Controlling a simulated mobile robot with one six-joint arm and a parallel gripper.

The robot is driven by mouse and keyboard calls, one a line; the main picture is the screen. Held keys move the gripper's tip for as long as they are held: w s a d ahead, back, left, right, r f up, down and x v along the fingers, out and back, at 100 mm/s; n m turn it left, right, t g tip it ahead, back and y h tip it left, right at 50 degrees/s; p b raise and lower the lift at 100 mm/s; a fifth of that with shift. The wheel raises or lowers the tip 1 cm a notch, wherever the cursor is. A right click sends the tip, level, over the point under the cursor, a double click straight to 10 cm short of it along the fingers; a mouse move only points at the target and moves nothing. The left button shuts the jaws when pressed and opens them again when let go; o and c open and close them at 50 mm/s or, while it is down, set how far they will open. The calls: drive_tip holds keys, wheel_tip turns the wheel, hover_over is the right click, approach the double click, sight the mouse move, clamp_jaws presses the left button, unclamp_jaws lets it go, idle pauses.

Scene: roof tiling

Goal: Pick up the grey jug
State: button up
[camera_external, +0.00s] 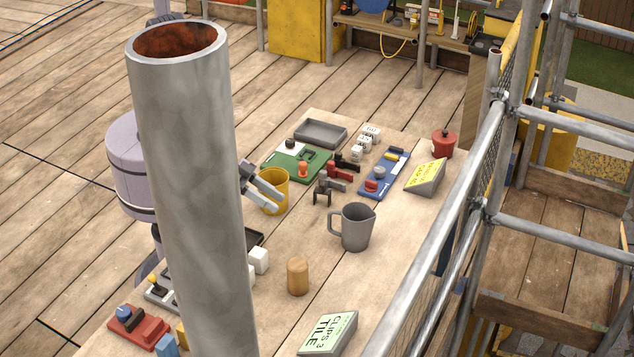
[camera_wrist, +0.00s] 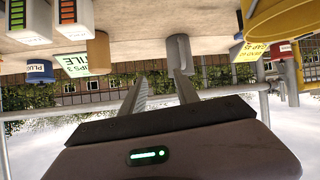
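The grey jug (camera_external: 357,228) stands upright on the wooden table, with its handle on the left and its spout on the right. My gripper (camera_external: 279,204) is to the left of the jug and apart from it, above or beside a yellow cup (camera_external: 279,178). The large grey pipe in front hides most of my arm. In the wrist view, which looks upside down, my gripper (camera_wrist: 160,76) has its two fingers apart with nothing between them. The jug (camera_wrist: 178,48) shows beyond the right fingertip.
A wooden cylinder (camera_external: 297,277) and a green-labelled "TILE" block (camera_external: 328,333) are near the front. Black and red clamp-like pieces (camera_external: 338,172), a blue board (camera_external: 376,184) and a yellow-labelled block (camera_external: 426,177) are behind the jug. Scaffold rails (camera_external: 440,232) run along the right.

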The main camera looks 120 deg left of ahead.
sight(330, 227)
drive_tip(key=w+a+f+y+b, duration=0.1)
drive_tip(key=w+a+f, duration=0.1)
drive_tip(key=w+f, duration=0.1)
drive_tip(key=w+a+f+n+b, duration=0.1)
drive_tip(key=w+a+f+b, duration=0.1)
drive_tip(key=w, duration=0.4)
drive_tip(key=w+a+f+y+b, duration=0.1)
drive_tip(key=w+a+f+b, duration=0.1)
drive_tip(key=w+a+f, duration=0.2)
drive_tip(key=shift+w+a+f+t+y, duration=0.15)
drive_tip(key=shift+w+f+t+y, duration=0.15)
drive_tip(key=shift+w, duration=0.05)
drive_tip(key=shift+s+r, duration=0.1)
clamp_jaws()
idle(0.8)
